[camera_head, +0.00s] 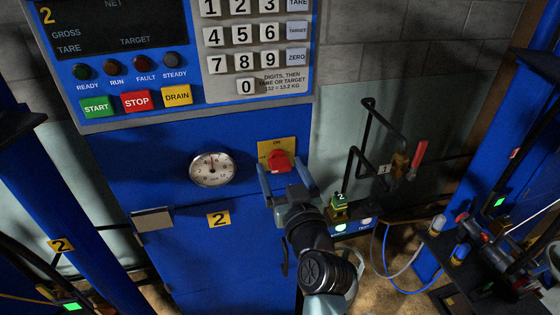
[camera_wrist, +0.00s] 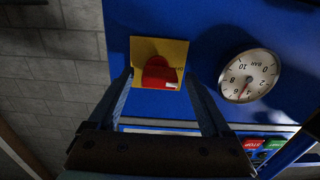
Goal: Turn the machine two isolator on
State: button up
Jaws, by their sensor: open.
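The isolator is a red rotary knob (camera_head: 279,161) on a yellow plate (camera_head: 264,148) on the front of the blue machine marked 2. The word ON shows at the plate's top in the head view. In the wrist view the red knob (camera_wrist: 159,72) sits on its yellow plate (camera_wrist: 145,45), with a white mark on its lower right edge. My gripper (camera_head: 286,178) is open and empty. Its fingers (camera_wrist: 155,95) stand apart on either side of the knob, short of it or beside it; contact cannot be told.
A pressure gauge (camera_head: 212,169) is left of the isolator. START (camera_head: 97,107), STOP (camera_head: 137,101) and DRAIN (camera_head: 177,95) buttons and a keypad (camera_head: 245,45) are above. A red-handled valve (camera_head: 418,155) and black pipes stand right. A small box marked 2 (camera_head: 340,198) is beside my wrist.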

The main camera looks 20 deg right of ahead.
jog(key=shift+w, duration=0.75)
grip_shut()
